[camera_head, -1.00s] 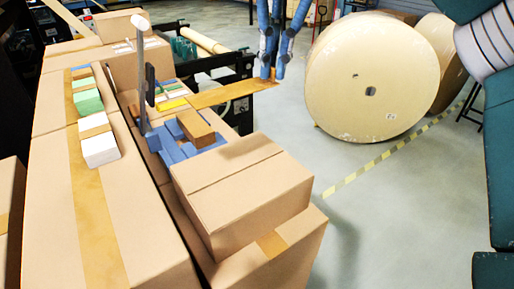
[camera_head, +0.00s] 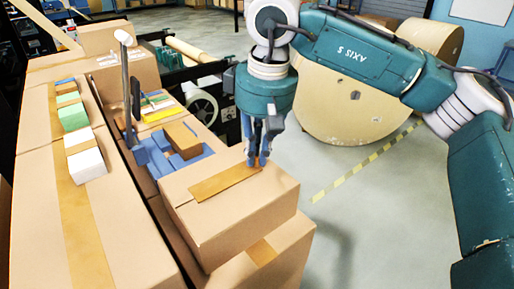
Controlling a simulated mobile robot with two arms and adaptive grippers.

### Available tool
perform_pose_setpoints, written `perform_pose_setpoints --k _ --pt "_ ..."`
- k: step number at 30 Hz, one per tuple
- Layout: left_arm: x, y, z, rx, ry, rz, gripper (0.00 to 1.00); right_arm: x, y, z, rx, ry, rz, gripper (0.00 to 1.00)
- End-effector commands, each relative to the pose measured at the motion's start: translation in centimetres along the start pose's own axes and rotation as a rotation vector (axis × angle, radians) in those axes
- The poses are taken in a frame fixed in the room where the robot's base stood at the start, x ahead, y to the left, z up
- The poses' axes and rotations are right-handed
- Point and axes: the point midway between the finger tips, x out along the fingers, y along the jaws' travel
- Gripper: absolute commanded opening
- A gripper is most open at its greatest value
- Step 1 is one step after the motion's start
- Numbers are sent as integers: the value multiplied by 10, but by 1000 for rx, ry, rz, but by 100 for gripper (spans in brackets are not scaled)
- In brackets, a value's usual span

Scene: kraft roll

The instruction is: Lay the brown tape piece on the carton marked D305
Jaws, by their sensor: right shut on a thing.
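The brown tape piece (camera_head: 222,183) is a flat tan strip over the top of the front carton (camera_head: 235,222). It runs along the line of the carton's top seam and appears to lie on or just above the surface. My right gripper (camera_head: 257,162), with blue fingers pointing down, is shut on the strip's far right end, at the carton's back edge. No D305 mark is legible on this carton from here. My left gripper is not in view.
A blue tray (camera_head: 158,167) holding a brown block (camera_head: 181,139) sits just behind the carton. Long cartons (camera_head: 125,215) with small coloured stacks stand on the left. A large paper roll (camera_head: 345,105) stands behind my right arm.

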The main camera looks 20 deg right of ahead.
Motion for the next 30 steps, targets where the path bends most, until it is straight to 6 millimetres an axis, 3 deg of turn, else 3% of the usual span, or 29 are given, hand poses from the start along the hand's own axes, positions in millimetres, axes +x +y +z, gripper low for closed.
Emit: perform_pose_setpoints --k 11,12,14,23,26,30 --pt "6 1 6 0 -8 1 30 6 0 1 0 -1 0 0" --pt "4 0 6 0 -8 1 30 4 0 1 0 0 0 18" --pt "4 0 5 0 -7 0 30 4 0 1 0 0 0 29" --pt "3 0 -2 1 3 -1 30 2 0 0 0 0 0 29" --pt "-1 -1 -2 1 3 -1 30 -4 0 -1 0 2 0 29" --pt "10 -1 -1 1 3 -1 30 -24 0 -1 1 5 1 29"
